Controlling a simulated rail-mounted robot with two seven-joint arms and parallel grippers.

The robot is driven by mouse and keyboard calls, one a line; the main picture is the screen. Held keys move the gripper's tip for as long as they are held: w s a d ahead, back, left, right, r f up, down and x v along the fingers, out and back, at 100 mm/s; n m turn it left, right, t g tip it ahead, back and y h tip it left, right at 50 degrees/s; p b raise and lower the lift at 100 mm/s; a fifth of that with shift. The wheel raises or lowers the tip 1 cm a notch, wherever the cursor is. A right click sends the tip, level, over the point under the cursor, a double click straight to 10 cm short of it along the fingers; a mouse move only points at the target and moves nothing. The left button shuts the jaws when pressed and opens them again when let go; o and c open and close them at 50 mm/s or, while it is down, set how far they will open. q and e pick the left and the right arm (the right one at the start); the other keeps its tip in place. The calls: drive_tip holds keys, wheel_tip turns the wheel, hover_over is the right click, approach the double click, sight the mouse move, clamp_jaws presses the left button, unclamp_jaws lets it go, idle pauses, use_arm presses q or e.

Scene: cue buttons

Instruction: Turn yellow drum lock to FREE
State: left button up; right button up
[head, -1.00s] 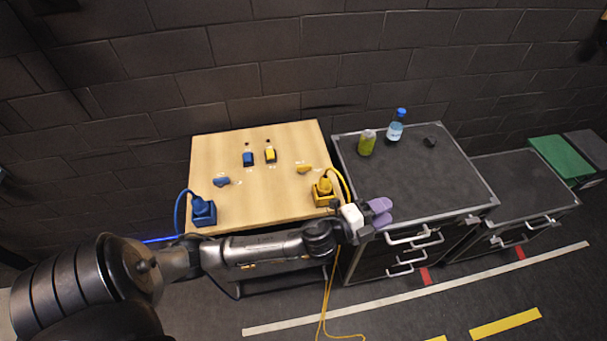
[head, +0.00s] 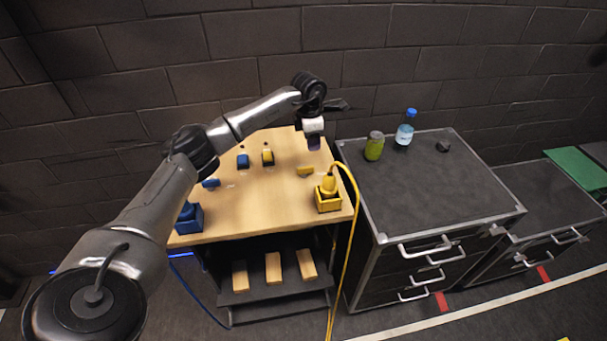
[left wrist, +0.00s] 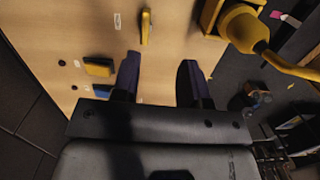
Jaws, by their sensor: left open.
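A small yellow turning handle (head: 305,171), which looks like the yellow drum lock, sits on the light wooden top near its right side. In the left wrist view the yellow handle (left wrist: 146,27) lies lengthwise up the picture, with small white labels near it that are too small to read. My left gripper (head: 314,143) is above the back right of the wooden top, behind the handle in the head view. In the left wrist view its two dark fingers (left wrist: 158,72) are apart, with nothing between them. My right gripper is not in view.
A yellow socket box (head: 328,203) with a plug and cable stands right of the handle. A yellow switch (head: 267,157) and a blue switch (head: 243,160) are to its left. A green jar (head: 374,146) and blue-capped bottle (head: 405,130) stand on the dark cabinet.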

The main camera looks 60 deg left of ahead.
sight(304, 168)
use_arm(q)
drive_tip(key=shift+g+y, duration=0.3)
drive_tip(key=shift+g, duration=0.1)
drive_tip(key=f, duration=0.4)
drive_tip(key=s+a+f, duration=0.1)
drive_tip(key=f, duration=0.3)
drive_tip(key=a+f, duration=0.1)
drive_tip(key=f, duration=0.4)
drive_tip(key=shift+s+a+b, duration=0.2)
drive_tip(key=shift+s+b, duration=0.05)
drive_tip(key=shift+b, duration=0.05)
clamp_jaws()
